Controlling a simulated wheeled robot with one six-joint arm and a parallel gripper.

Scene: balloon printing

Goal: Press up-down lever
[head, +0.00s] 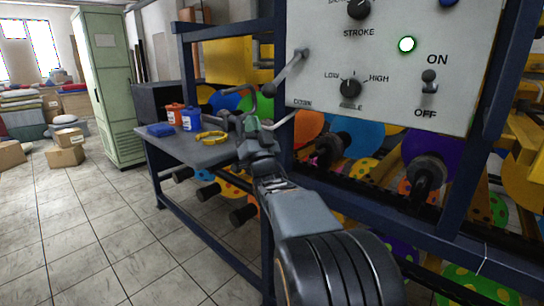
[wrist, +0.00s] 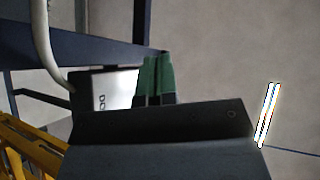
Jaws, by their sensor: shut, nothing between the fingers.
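The up-down lever (head: 288,71) is a grey bar on the left edge of the pale control panel (head: 400,90). It slants down and left from its pivot to a dark knob, above a partly hidden label that seems to end in "DOWN". My gripper (head: 250,124) is just below and left of the knob, apart from it as far as I can tell. In the wrist view its green fingers (wrist: 157,77) are together and empty, in front of the panel's lettered corner (wrist: 105,92). I cannot make out the lever for certain in the wrist view.
The panel has a lit white lamp (head: 407,44), an on-off switch (head: 429,81) and an angle knob (head: 351,88). A blue frame stands around it, with colourful printing wheels behind. A side table (head: 187,147) holds red and blue containers and yellow rings. The tiled floor at left is open.

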